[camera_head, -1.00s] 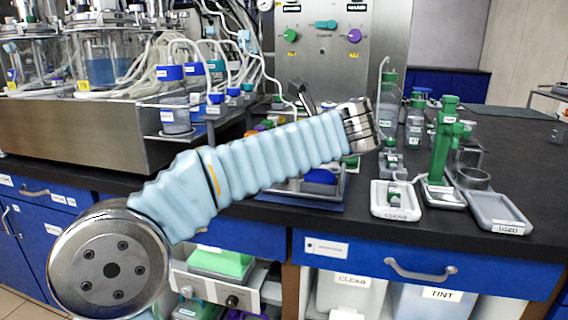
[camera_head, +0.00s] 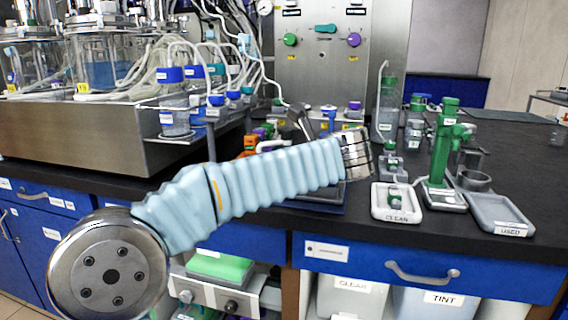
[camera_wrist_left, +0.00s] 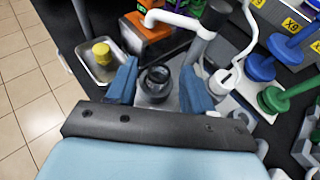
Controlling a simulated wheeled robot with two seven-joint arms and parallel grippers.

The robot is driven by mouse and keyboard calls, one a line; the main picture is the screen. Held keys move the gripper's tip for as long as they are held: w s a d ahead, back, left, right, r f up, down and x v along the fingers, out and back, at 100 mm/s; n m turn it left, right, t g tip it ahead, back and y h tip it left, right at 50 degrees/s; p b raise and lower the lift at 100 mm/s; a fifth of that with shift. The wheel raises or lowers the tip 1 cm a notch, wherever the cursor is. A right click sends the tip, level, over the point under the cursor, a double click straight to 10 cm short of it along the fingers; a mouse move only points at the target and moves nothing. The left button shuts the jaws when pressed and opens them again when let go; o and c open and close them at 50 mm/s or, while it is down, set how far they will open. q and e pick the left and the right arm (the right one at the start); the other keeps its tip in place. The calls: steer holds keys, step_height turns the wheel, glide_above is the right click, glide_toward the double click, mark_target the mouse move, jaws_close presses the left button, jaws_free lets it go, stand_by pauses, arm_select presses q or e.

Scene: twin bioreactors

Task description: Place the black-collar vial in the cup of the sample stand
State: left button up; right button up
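In the left wrist view a black-collared, ring-topped piece (camera_wrist_left: 156,78) with a greyish body, likely the black-collar vial, lies between the two blue fingers of my left gripper (camera_wrist_left: 158,78). The fingers stand apart on either side of it; whether they touch it is unclear. I cannot make out the cup of the sample stand for certain. A grey post with a white bent pipe (camera_wrist_left: 180,19) stands close beside the fingers in the wrist view. My right gripper is not in view.
A small metal tray with a yellow-capped vial (camera_wrist_left: 102,52) and an orange block (camera_wrist_left: 147,27) are near the fingers. Blue and green knobbed parts (camera_wrist_left: 287,93) stand at right. A green stand (camera_head: 440,150), CLEAR tray (camera_head: 397,216) and USED tray (camera_head: 512,230) are on the black counter.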

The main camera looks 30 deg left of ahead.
arm_select(q)
steer(key=shift+r, duration=0.2)
steer(key=p+v, duration=0.1)
steer(key=v, duration=1.1)
steer(key=shift+o, duration=0.2)
steer(key=shift+f, duration=0.1)
stand_by(0.5)
